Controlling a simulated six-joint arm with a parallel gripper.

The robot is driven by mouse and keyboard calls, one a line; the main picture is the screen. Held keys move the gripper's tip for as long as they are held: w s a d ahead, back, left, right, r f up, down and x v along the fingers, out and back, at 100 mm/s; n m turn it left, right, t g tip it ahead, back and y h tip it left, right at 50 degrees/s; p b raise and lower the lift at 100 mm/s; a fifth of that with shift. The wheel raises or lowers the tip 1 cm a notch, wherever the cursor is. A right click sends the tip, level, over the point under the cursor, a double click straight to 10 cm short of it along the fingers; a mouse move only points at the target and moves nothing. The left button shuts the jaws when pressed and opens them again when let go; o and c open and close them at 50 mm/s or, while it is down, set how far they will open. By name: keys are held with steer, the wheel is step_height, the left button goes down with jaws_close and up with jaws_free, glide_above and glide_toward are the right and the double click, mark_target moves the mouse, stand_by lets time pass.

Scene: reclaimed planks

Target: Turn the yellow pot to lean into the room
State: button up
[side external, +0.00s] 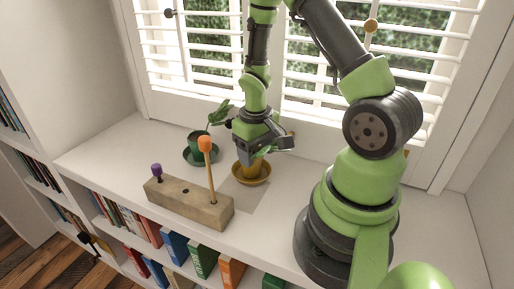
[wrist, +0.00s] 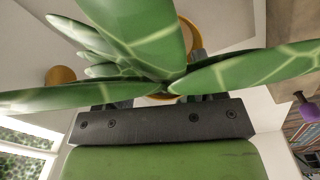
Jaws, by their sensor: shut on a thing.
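The yellow pot (side external: 254,169) stands in a yellow saucer (side external: 250,182) on the white ledge, mostly hidden by my gripper (side external: 258,157) in the side view. My gripper reaches down from above and is shut on the pot. In the wrist view, broad green leaves with pale veins (wrist: 140,35) spread across the picture in front of my gripper (wrist: 160,100) and hide most of the grip. A yellow curved rim (wrist: 192,32) shows behind the leaves. Which way the plant leans in the side view is hidden.
A green pot (side external: 197,143) with a leafy plant stands in a green saucer (side external: 200,158) just left. A wooden block (side external: 187,203) with an orange-topped peg (side external: 205,144) and a purple-topped peg (side external: 156,170) lies in front. White window shutters (side external: 320,75) rise behind. The ledge's far left is clear.

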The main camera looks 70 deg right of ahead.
steer(key=o, duration=1.3)
steer(key=shift+c, duration=0.2)
steer(key=shift+r, duration=0.1)
step_height(320, 180, up, 9)
steer(key=shift+w+a+f, duration=0.1)
steer(key=shift+a+f, duration=0.05)
steer(key=shift+f, duration=0.05)
steer(key=shift+a+r, duration=0.15)
steer(key=shift+r, duration=0.6)
steer(key=s+a+r+t+y, duration=0.1)
steer(key=s+a+r+t, duration=0.2)
steer(key=a+r, duration=0.3)
steer(key=s+a+r+t+y, duration=0.1)
steer(key=s+a+r+t, duration=0.3)
steer(key=a+r, duration=0.3)
steer(key=shift+s+r, duration=0.25)
steer(key=shift+r, duration=0.4)
steer(key=shift+s+a+r, duration=0.1)
steer(key=shift+s+a, duration=0.1)
steer(key=shift+s, duration=0.1)
